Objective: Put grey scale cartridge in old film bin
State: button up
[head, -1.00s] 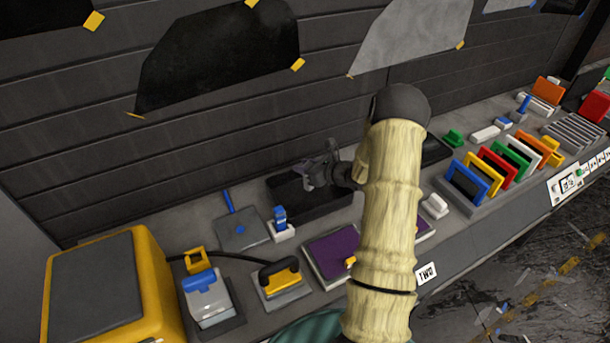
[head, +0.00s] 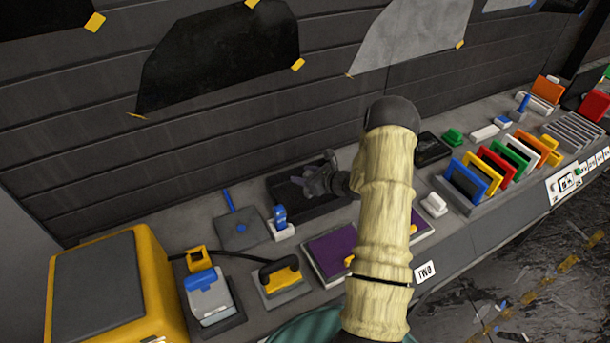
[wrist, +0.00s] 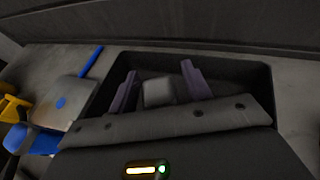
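My gripper (head: 318,182) is down at the dark open-topped bin (head: 283,205) on the bench, with its fingers inside the rim. In the wrist view my gripper (wrist: 159,72) has its two purple-grey fingers spread apart. A small light grey block (wrist: 158,93), which looks like the grey scale cartridge, is between the fingers, with a narrow dark gap on each side. It appears to be within the bin (wrist: 255,78); whether it rests on the floor is hard to tell. The block cannot be made out in the head view.
Left of the bin are a grey pad (head: 240,230) with a blue stick, a blue-and-white tool (head: 281,224) and a yellow-handled tool (head: 281,277). A purple pad (head: 328,250) lies in front. A rack of coloured frames (head: 490,172) stands right. The wall is behind.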

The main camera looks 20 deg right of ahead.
jog(key=shift+r, duration=0.15)
jog(key=shift+s+d, duration=0.15)
jog(key=shift+s, duration=0.1)
jog(key=b+v, duration=0.3)
jog(key=v, duration=0.8)
jog(key=shift+s, duration=0.2)
jog(key=shift+d+r, duration=0.1)
